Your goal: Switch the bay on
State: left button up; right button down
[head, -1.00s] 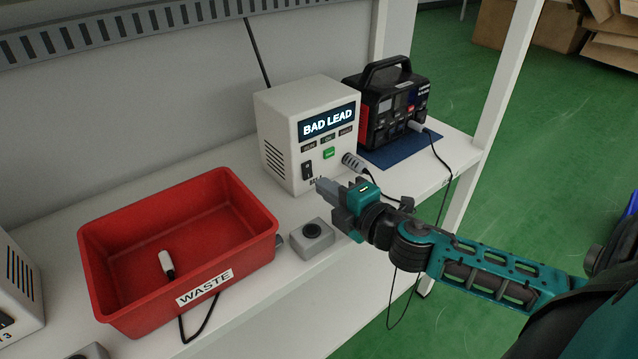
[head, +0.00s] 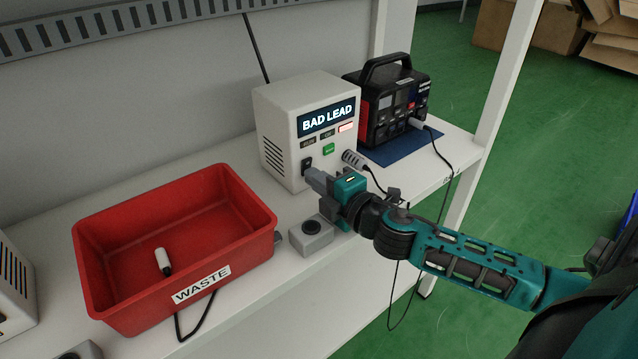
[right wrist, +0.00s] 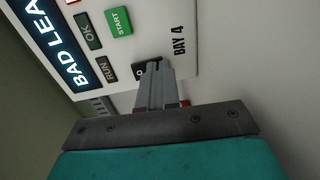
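The white bay unit (head: 275,125) stands on the bench, its display (head: 327,118) reading "BAD LEAD". Its front has small indicators, one lit reddish (head: 346,127), and a green START button (head: 328,149). A black rocker switch (head: 306,163) is at the lower left of that front, partly hidden by my right gripper (head: 312,178). The right wrist view shows "BAY 4" and my right gripper's fingers (right wrist: 156,88) shut together, empty, their tips at the switch (right wrist: 153,65). I cannot tell the switch's position. A grey-white plug (head: 352,160) sits at the front's right. My left gripper is not in view.
A red WASTE bin (head: 240,262) holding a white-and-black lead end (head: 163,261) stands left. A black power pack (head: 393,105) on a blue mat (head: 405,148) stands right of the unit.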

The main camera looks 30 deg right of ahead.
jog(key=shift+s, duration=0.4)
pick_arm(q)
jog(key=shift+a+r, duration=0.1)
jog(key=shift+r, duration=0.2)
pick_arm(e)
jog(key=s+d+r, duration=0.1)
jog(key=s, duration=1.1)
jog(key=shift+r, duration=0.1)
